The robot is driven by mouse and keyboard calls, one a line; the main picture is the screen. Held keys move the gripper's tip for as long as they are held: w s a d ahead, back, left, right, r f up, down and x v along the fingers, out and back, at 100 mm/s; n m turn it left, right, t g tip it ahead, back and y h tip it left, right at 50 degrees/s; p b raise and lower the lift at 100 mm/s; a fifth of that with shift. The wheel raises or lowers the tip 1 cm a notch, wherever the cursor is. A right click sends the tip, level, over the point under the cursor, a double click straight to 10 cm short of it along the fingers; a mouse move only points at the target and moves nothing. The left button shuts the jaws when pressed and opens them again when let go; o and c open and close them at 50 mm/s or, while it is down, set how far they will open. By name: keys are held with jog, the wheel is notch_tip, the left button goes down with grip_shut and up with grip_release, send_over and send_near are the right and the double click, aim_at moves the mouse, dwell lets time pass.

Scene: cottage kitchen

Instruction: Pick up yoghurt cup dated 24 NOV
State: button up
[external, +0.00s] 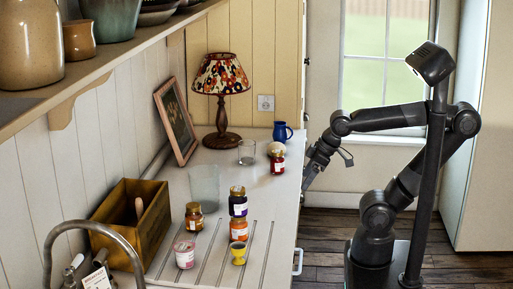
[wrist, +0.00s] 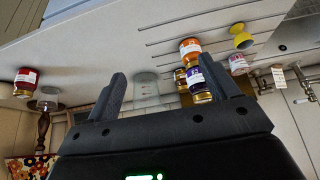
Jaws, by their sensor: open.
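A small white and pink cup (external: 185,253), which looks like the yoghurt cup, stands upright on the worktop near the tap. It also shows in the wrist view as a pale pink cup (wrist: 237,63) at the right. Its date is too small to read. My gripper (external: 309,180) is at the worktop's right edge, well apart from the cup and farther back. In the wrist view, its two fingers (wrist: 163,77) are spread apart with nothing held between them.
A yellow egg cup (external: 238,254), an orange-labelled jar (external: 239,230), a purple-labelled jar (external: 238,205) and an amber jar (external: 194,219) stand near the cup. A wooden box (external: 157,240) and curved tap (external: 75,224) are left. A red jar (external: 278,163) is near my gripper.

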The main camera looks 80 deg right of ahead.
jog(key=w+a+r+n+g, duration=0.1)
jog(key=w+a+r, duration=0.1)
jog(key=w, duration=0.3)
jog(key=w+a+r+n+g, duration=0.1)
jog(key=w+a+r, duration=0.15)
jog(key=w, duration=0.35)
jog(key=n+g, duration=0.4)
send_over(183, 246)
jog(key=f, duration=1)
jog(key=shift+s+d+f, duration=0.15)
jog(key=shift+d+f, duration=0.1)
jog(key=shift+f, duration=0.15)
notch_tip(183, 246, down, 5)
jog(key=shift+r, duration=0.2)
jog(key=shift+a+f, duration=0.2)
jog(key=shift+f, duration=1.2)
jog(key=shift+a+f, duration=0.15)
jog(key=shift+f, duration=1.25)
jog(key=c, duration=1.1)
jog(key=shift+o, duration=0.2)
